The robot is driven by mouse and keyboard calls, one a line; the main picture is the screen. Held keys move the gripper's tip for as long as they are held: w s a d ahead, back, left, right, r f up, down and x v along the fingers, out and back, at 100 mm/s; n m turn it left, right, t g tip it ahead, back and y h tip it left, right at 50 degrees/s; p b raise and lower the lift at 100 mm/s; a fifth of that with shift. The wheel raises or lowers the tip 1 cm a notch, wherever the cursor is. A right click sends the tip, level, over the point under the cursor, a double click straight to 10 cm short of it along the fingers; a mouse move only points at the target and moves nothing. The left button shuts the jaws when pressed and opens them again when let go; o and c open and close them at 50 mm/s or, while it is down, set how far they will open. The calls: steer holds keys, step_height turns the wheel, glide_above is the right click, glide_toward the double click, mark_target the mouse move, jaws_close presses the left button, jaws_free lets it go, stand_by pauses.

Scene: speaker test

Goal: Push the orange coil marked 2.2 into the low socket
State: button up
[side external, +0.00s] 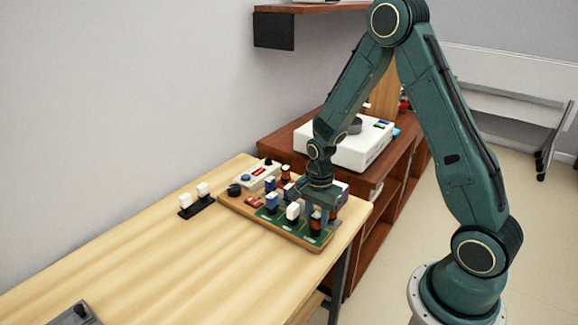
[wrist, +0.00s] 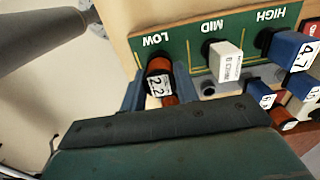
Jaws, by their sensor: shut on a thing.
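The orange coil (wrist: 162,82) has a dark cap and a white label reading 2.2. It stands at the place marked LOW on the green strip in the wrist view. In the side view the coil (side external: 315,221) is at the board's near right end. My gripper (side external: 324,214) is shut on the coil, with one finger on either side. The low socket is hidden beneath the coil, so I cannot tell how deep the coil sits.
A white block (wrist: 226,62) stands at MID and a blue block marked 4.7 (wrist: 290,48) at HIGH. Several other parts stand close by on the wooden board (side external: 240,212). A black holder with white blocks (side external: 203,190) lies to the left.

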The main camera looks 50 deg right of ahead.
steer(key=shift+f, duration=0.15)
stand_by(0.4)
steer(key=o, duration=1)
steer(key=shift+r, duration=3.75)
